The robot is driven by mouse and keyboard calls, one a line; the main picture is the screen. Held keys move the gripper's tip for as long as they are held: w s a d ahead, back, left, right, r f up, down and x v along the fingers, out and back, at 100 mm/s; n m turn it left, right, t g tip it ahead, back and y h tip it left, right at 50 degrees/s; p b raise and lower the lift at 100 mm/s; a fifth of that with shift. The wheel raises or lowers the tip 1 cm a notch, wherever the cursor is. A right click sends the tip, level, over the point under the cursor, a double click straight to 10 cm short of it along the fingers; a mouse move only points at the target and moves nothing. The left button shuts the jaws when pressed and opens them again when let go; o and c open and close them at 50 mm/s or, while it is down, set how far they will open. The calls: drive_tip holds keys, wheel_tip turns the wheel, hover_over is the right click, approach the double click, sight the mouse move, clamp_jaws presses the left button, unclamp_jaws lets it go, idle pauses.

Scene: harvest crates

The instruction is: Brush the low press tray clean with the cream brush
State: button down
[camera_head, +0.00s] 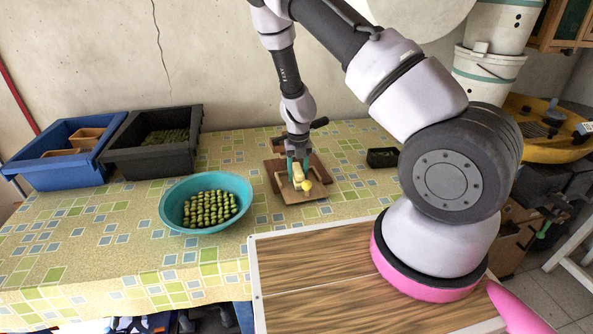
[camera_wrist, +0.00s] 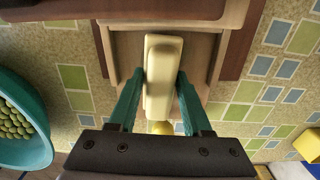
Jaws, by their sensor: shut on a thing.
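The cream brush (camera_wrist: 162,75) is a long pale block between the two green fingers of my gripper (camera_wrist: 157,82) in the wrist view. My gripper is shut on it. In the head view my gripper (camera_head: 298,168) points down with the cream brush (camera_head: 298,173) over the low press tray. The low press tray (camera_head: 305,197) is a flat tan wooden board at the front of a dark brown press; its pale rim also shows in the wrist view (camera_wrist: 224,62). A round yellow thing shows at the near end of the brush (camera_head: 306,185); whether the brush touches the tray I cannot tell.
A teal bowl (camera_head: 176,217) of green fruit stands to the left. A dark crate (camera_head: 130,165) and a blue crate (camera_head: 37,180) stand at the back left. A small black box (camera_head: 381,163) is to the right. The patterned tablecloth is clear at front left.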

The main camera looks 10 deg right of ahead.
drive_tip(key=shift+s+f, duration=0.2)
drive_tip(key=shift+s, duration=0.75)
drive_tip(key=shift+r, duration=0.1)
drive_tip(key=shift+w+r, duration=0.1)
drive_tip(key=shift+r, duration=2.85)
drive_tip(key=shift+r, duration=1.55)
drive_tip(key=shift+d+f, duration=0.1)
drive_tip(key=shift+f, duration=0.05)
